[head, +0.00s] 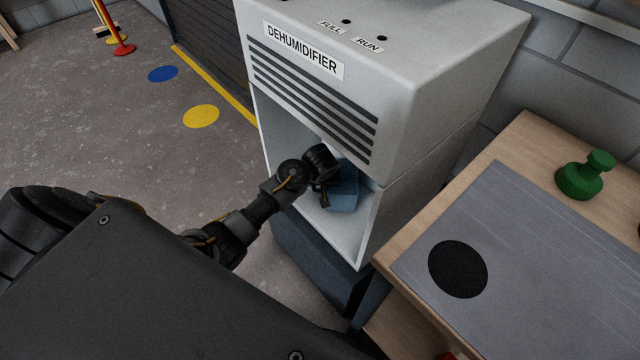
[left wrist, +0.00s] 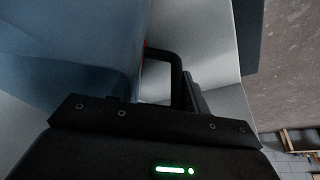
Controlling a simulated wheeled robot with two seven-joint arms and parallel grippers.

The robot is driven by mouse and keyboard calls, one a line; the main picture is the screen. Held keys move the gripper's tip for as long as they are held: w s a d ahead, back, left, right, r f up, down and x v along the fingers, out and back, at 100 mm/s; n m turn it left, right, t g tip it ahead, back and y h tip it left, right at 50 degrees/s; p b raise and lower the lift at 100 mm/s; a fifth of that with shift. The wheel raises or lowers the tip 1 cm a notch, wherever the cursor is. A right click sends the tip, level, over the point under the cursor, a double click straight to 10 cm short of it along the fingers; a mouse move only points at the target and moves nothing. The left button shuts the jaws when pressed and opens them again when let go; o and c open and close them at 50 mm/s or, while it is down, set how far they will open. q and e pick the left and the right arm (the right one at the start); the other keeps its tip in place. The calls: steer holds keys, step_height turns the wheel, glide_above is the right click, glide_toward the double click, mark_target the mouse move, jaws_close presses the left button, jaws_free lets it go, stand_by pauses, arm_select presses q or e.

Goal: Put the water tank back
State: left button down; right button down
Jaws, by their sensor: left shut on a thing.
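The water tank (head: 344,192) is a translucent blue box. It sits inside the open lower bay of the white dehumidifier (head: 440,75), partly hidden by my left wrist. My left gripper (head: 322,190) reaches into the bay at the tank's near left side. In the left wrist view the tank (left wrist: 75,45) fills the left part. A dark handle (left wrist: 163,53) juts from its side, and my left gripper is shut on it. The fingertips are mostly hidden, and whether the tank touches the back of the bay cannot be seen. My right gripper is not in view.
The dehumidifier stands on a dark base (head: 312,262). To its right is a wooden bench (head: 525,135) with a grey mat (head: 500,215), a black disc (head: 458,268) and a green knobbed object (head: 585,177). The floor at left is open, with blue and yellow spots.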

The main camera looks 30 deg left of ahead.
arm_select(q)
steer(key=c, duration=0.7)
jaws_free()
steer(key=shift+r, duration=0.35)
steer(key=p+v, duration=0.2)
steer(key=v, duration=0.5)
steer(key=shift+d, duration=0.1)
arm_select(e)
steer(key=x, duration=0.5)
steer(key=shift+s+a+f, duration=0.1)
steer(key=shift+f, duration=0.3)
arm_select(q)
steer(key=shift+p, duration=0.3)
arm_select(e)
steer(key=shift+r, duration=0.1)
